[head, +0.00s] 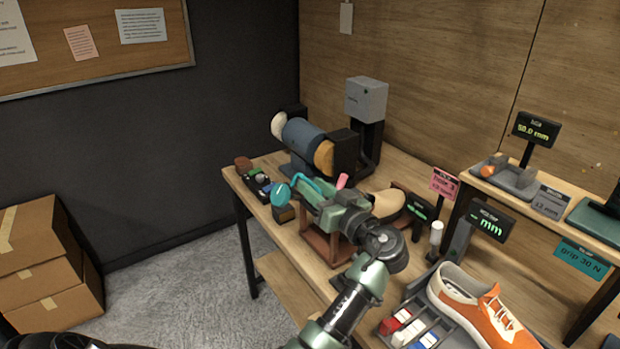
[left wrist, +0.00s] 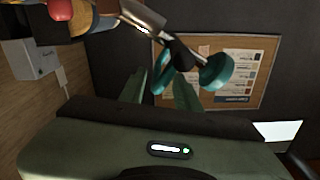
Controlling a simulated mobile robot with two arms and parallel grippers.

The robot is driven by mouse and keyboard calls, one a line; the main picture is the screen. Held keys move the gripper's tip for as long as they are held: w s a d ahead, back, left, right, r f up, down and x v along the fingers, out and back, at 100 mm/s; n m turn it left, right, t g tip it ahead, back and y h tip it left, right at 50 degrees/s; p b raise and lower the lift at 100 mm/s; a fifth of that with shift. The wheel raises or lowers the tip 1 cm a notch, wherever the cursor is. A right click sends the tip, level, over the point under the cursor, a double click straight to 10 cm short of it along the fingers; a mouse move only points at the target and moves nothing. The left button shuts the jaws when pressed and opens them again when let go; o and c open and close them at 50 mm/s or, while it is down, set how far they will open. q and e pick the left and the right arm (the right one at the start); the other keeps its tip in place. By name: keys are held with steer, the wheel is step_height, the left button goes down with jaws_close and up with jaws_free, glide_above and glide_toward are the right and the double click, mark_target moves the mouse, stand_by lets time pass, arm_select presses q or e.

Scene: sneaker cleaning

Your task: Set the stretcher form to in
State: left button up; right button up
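A tan foot-shaped piece, which looks like the stretcher form (head: 388,204), sits over a brown wooden stand (head: 318,243) on the bench; my left arm partly covers it. A teal handle (head: 281,195) stands out to its left. In the left wrist view the teal handle (left wrist: 216,72) has rounded ends and a dark hub on a metal shaft (left wrist: 143,16). My left gripper (head: 318,196) is at the handle, and its two green fingers (left wrist: 168,92) are apart with part of the handle near their tips. I cannot tell whether they touch it. My right gripper is not in view.
A grinder-like machine (head: 302,134) with buffing wheels stands behind. Small displays (head: 491,224) stand to the right. An orange sneaker (head: 478,312) and a divided tray (head: 412,325) are at front right. Cardboard boxes (head: 35,237) stand at the left. The floor between is clear.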

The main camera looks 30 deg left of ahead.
arm_select(q)
steer(key=shift+x, duration=0.8)
steer(key=shift+w+a+f, duration=0.1)
steer(key=shift+w+a, duration=0.15)
steer(key=shift+a, duration=0.1)
steer(key=shift+c, duration=0.3)
jaws_close()
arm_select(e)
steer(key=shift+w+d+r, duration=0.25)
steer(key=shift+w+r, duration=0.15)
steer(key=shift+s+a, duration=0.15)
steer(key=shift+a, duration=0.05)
